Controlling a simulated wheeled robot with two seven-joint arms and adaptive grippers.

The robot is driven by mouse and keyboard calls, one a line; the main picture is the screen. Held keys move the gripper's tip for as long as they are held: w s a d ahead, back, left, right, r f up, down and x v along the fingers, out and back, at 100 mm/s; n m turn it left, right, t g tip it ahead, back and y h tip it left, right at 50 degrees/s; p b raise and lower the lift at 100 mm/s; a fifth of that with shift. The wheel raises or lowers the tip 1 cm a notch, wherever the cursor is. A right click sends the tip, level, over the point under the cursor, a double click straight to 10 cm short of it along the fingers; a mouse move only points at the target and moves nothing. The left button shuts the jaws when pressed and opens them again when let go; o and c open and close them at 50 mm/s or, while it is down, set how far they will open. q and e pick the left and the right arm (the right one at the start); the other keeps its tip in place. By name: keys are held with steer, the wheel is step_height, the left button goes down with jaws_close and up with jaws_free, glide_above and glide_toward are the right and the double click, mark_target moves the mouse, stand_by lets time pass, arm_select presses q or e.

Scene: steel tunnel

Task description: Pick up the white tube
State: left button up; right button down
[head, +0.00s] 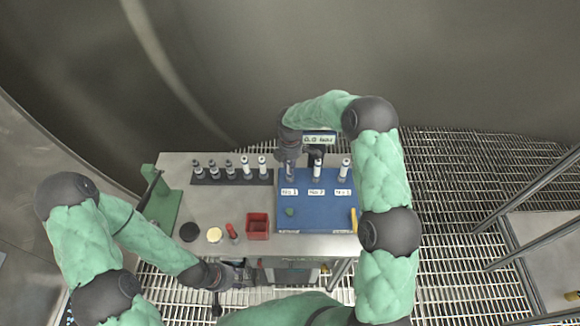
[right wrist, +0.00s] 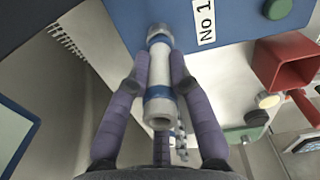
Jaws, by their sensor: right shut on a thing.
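In the right wrist view a white tube (right wrist: 158,75) with blue bands lies between the two purple fingers of my right gripper (right wrist: 157,92), which are shut on it. In the head view my right gripper (head: 290,167) is over the left slot of the blue block (head: 300,212), above the label No 1. The tube there is mostly hidden, and I cannot tell whether its base is still in the slot. Two other white tubes (head: 317,166) stand in the block, by No 2 and No 3. My left gripper (head: 222,278) is low at the table's front edge; its fingers are unclear.
A dark rack (head: 230,177) with several upright tubes stands left of the block. A green stand (head: 160,203) is at the table's left.

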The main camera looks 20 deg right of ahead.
arm_select(q)
steer(key=shift+r+p, duration=0.35)
steer(key=shift+r, duration=0.05)
arm_select(e)
steer(key=s+a+r, duration=0.3)
steer(key=s+r, duration=0.8)
steer(key=s, duration=0.2)
steer(key=shift+s+r, duration=0.3)
steer(key=shift+r, duration=0.05)
